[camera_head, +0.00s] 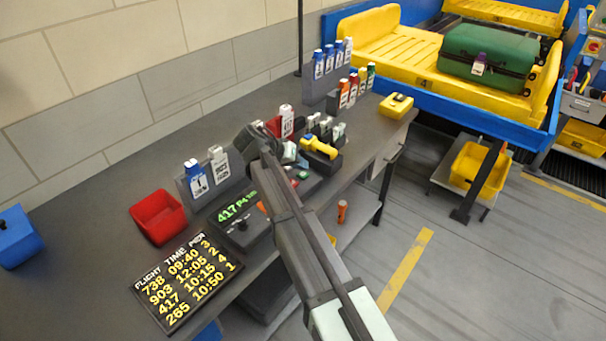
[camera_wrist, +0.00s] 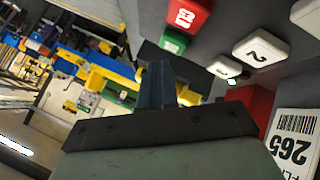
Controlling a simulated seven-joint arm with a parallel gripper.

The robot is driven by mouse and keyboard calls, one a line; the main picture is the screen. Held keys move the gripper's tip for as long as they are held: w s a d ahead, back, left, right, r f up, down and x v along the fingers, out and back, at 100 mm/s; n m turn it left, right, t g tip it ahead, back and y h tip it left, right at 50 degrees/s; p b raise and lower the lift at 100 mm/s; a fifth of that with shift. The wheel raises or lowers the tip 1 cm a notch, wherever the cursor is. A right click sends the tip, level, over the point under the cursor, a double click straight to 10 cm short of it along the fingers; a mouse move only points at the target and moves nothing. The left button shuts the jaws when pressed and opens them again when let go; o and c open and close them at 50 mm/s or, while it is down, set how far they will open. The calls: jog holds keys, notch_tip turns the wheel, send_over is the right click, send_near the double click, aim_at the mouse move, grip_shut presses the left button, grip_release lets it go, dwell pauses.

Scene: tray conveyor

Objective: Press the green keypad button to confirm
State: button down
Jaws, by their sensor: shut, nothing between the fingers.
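My gripper (camera_head: 260,145) is shut and empty above the table, near the small card holders; its fingers show in the middle of the wrist view (camera_wrist: 158,85). A small green patch (camera_head: 303,174), which looks like the green keypad button, is on a dark unit just right of my arm in the head view, partly hidden by it. In the wrist view a green block (camera_wrist: 173,41) with a pale mark lies just beyond the fingertips, beside a red block (camera_wrist: 187,17). I cannot tell whether this green block is the button. No contact is visible.
A dark display unit (camera_head: 242,222), a flight board (camera_head: 187,281) and a red bin (camera_head: 157,217) lie left of my arm. A yellow-handled tool (camera_head: 320,148) sits close on the right. White numbered pieces (camera_wrist: 262,46) and a 265 tag (camera_wrist: 294,145) crowd the wrist view.

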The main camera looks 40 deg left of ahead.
aim_at(300, 175)
jog(key=shift+r, duration=0.15)
jog(key=shift+r, duration=2.35)
